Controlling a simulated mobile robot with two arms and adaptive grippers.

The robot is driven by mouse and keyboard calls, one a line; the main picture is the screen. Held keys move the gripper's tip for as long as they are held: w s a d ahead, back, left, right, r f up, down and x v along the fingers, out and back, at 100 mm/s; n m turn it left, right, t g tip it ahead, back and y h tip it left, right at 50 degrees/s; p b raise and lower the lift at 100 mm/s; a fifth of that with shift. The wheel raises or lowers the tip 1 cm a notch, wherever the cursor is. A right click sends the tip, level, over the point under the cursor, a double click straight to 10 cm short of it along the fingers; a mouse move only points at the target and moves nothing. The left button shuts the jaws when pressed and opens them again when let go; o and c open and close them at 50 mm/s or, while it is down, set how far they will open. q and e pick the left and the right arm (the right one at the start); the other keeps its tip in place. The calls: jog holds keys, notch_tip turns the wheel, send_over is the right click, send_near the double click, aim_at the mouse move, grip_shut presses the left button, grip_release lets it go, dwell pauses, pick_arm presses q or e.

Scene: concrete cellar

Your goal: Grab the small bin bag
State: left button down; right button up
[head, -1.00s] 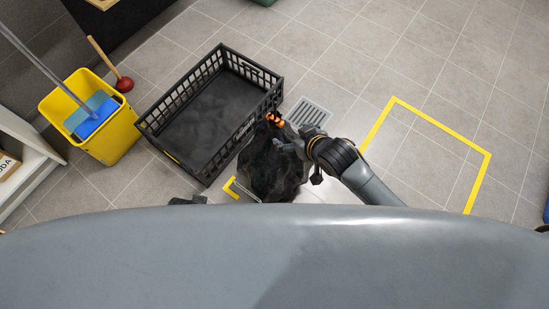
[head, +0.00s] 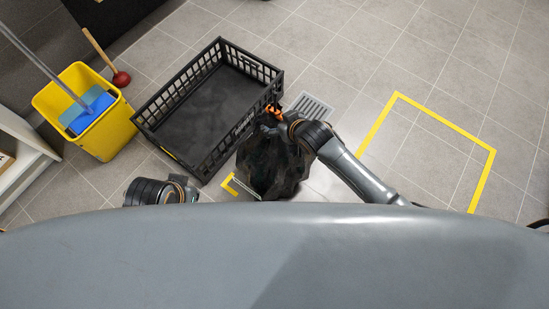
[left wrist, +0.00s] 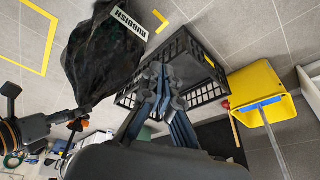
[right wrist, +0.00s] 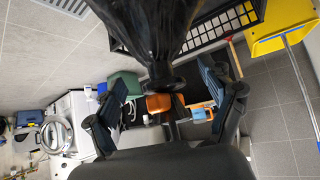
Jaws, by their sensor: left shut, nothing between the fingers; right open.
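The small black bin bag (head: 268,168) stands on the floor beside the black crate in the head view. It carries a white RUBBISH label in the left wrist view (left wrist: 95,55). Its gathered neck with an orange tie (right wrist: 158,103) lies between the spread fingers of my right gripper (right wrist: 168,105), which is open. The head view shows my right gripper (head: 276,122) at the bag's top, partly hiding it. My left gripper (left wrist: 158,75) is shut and empty, apart from the bag. In the head view my left arm shows low, left of the bag, its lower part hidden by my body.
The empty black crate (head: 205,115) lies directly left of the bag. A yellow bucket (head: 108,140) with a mop and a red plunger (head: 122,78) stand further left. A floor drain (head: 312,108) is beyond the bag. The yellow-taped floor area (head: 440,122) at right is clear.

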jog(key=shift+b+x, duration=0.35)
jog(key=shift+x, duration=0.6)
jog(key=shift+w+a+f+b, duration=0.2)
jog(key=shift+w+f+b, duration=0.1)
jog(key=shift+f, duration=0.25)
jog(key=shift+w+a+f, duration=0.15)
jog(key=shift+w+f, duration=0.05)
pick_arm(q)
jog(key=shift+v, duration=1.2)
jog(key=shift+s+a, duration=0.1)
jog(key=shift+s, duration=0.05)
pick_arm(e)
jog(key=shift+r, duration=0.1)
jog(key=shift+s, duration=0.1)
grip_shut()
jog(key=shift+r, duration=0.2)
jog(key=shift+f, duration=0.1)
